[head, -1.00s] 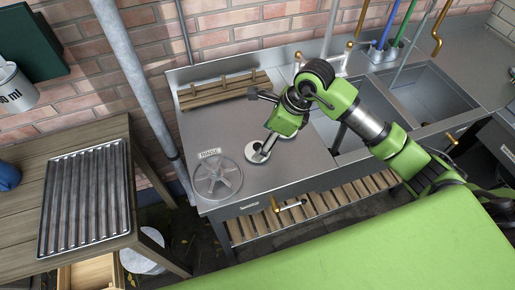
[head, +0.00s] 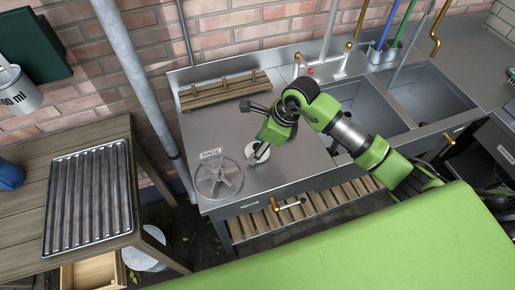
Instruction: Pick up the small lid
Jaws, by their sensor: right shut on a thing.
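The small lid (head: 250,149) is a pale round disc on the steel worktop, right of the larger spoked disc. My right gripper (head: 259,155) comes down over it from the right and is shut on it. The fingers hide the middle of the lid, and I cannot tell whether it is clear of the worktop. My left gripper is out of view.
The large spoked disc (head: 218,178) lies at the worktop's front left, with a small label (head: 211,154) behind it. A wooden rack (head: 224,90) stands along the back. Sink basins (head: 365,110) are to the right. A ribbed metal tray (head: 88,200) lies on the wooden table at left.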

